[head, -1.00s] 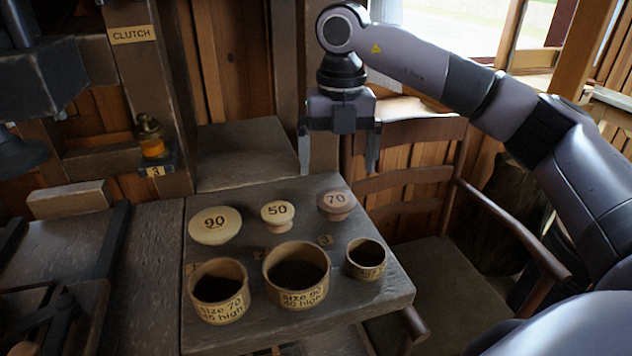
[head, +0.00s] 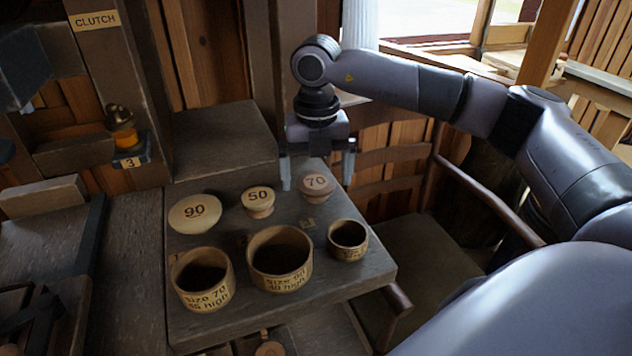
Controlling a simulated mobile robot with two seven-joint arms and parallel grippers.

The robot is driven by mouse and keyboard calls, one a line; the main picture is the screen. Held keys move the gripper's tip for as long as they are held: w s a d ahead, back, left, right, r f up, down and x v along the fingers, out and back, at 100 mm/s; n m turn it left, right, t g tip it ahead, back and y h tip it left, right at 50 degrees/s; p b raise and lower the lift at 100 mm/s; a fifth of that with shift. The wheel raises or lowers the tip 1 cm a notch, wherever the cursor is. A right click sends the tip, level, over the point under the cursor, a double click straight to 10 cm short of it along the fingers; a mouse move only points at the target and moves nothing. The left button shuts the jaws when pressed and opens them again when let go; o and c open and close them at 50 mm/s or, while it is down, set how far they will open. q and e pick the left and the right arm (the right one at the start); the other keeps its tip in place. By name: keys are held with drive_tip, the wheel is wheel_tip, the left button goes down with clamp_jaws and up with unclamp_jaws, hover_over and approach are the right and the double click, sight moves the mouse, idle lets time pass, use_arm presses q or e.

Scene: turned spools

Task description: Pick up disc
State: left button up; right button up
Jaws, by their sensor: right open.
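Three turned discs stand in a row at the back of the small wooden table (head: 345,285) in the head view. The disc marked 90 (head: 195,212) is the widest and at the left. The disc marked 50 (head: 258,200) is in the middle. The disc marked 70 (head: 317,186) is reddish and at the right. My right gripper (head: 318,185) is open and points down, its fingers showing on either side of the 70 disc in the picture. Its exact height over the disc is hard to tell. My left gripper is not in view.
In front of the discs stand three round cups: one marked size 70 (head: 203,281), one marked size 90 (head: 280,260) and a smaller one (head: 347,241). A raised block (head: 225,140) is behind the discs. A chair (head: 425,260) stands at the right.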

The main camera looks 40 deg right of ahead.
drive_tip(key=shift+f, duration=0.25)
idle(0.4)
drive_tip(key=c, duration=0.9)
